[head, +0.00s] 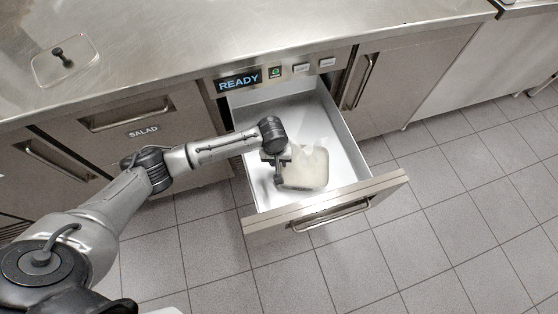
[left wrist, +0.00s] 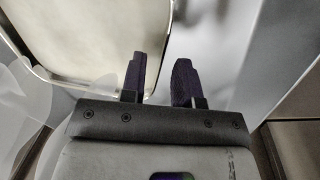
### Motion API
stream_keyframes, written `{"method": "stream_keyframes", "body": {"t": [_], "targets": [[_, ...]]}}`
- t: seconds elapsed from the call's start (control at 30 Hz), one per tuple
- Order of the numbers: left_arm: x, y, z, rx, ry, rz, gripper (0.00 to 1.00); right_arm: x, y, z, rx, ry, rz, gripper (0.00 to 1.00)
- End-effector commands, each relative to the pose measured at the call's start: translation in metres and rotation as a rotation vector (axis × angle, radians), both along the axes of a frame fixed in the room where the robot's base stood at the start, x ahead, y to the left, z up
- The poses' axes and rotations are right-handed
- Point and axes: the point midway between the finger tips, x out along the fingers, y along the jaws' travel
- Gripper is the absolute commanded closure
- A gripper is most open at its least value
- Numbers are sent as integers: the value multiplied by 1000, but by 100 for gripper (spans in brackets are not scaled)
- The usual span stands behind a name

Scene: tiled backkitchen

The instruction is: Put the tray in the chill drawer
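The chill drawer (head: 340,125) is pulled open below a READY display, and its white inside shows. A pale, cream-filled tray (head: 308,172) lies inside it, toward the front. My left gripper (head: 279,180) is down in the drawer at the tray's left side. In the left wrist view, the two dark fingers (left wrist: 160,82) stand apart with a gap between them. The rim of the tray (left wrist: 166,30) runs down toward that gap; whether the fingers touch it is unclear. My right gripper is not in view.
A clear lid with a black knob (head: 66,62) lies on the steel counter (head: 190,40). Translucent whitish shapes (left wrist: 22,85) show beside the tray. The SALAD drawer (head: 130,115) is shut at left. The drawer front (head: 325,212) stands out over open tiled floor.

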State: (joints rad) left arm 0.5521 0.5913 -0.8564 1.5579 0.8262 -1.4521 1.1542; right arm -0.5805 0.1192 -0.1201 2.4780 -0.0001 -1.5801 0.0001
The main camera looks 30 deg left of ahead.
Motion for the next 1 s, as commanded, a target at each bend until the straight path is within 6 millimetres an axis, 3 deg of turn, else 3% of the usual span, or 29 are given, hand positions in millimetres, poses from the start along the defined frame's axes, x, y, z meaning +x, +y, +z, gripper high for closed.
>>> {"method": "stream_keyframes", "body": {"t": [0.03, 0.2, 0.5, 0.7, 1.0], "targets": [[0, 1, 15, -2, -3, 0, 71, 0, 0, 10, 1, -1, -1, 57], [-2, 4, 48, -1, -2, 1, 71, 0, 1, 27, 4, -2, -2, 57], [-4, 8, 92, 0, -1, 1, 71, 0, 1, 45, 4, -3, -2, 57], [-5, 9, 104, -1, 0, 0, 71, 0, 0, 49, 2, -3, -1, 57], [-5, 9, 106, -1, 0, 1, 71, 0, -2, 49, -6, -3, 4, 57]]}}
